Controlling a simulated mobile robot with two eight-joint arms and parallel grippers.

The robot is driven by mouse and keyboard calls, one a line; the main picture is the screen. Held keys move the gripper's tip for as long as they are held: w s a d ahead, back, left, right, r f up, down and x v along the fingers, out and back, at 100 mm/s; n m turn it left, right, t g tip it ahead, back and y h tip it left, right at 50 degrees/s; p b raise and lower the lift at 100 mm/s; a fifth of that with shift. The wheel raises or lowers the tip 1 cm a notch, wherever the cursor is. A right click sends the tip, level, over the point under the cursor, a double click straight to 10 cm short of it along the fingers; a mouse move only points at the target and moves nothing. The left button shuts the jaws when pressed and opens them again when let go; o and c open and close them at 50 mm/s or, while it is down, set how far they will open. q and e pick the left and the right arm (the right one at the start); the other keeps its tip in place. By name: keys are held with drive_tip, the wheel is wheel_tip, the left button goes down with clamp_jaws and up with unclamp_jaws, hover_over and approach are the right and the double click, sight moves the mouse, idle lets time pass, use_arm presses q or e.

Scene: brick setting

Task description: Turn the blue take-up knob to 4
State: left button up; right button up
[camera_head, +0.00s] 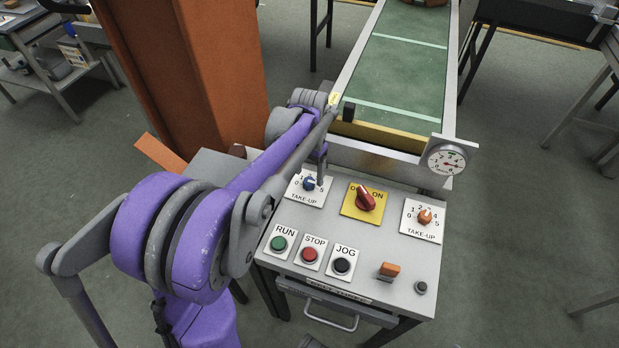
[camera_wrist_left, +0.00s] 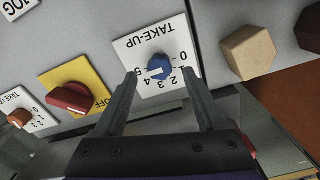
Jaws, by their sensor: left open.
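The blue take-up knob (camera_head: 309,184) sits on a white numbered plate at the back left of the grey control panel (camera_head: 385,255). It also shows in the left wrist view (camera_wrist_left: 160,66), where its plate appears upside down. A pale mark shows on the knob's lower left there; I cannot tell exactly which number it points to. My left gripper (camera_head: 320,168) is open above the knob in the head view and partly covers its plate. In the wrist view its fingers stand apart, to either side of the knob, with nothing held. My right gripper is not in view.
A red OFF/ON switch (camera_head: 366,198) and an orange take-up knob (camera_head: 425,216) stand to the right. RUN, STOP and JOG buttons (camera_head: 310,254) are in front. A gauge (camera_head: 446,159) and green conveyor (camera_head: 400,70) are behind. An orange column (camera_head: 200,80) stands at left.

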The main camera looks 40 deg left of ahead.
sight(309, 184)
use_arm(q)
drive_tip(key=shift+f, duration=1.3)
clamp_jaws()
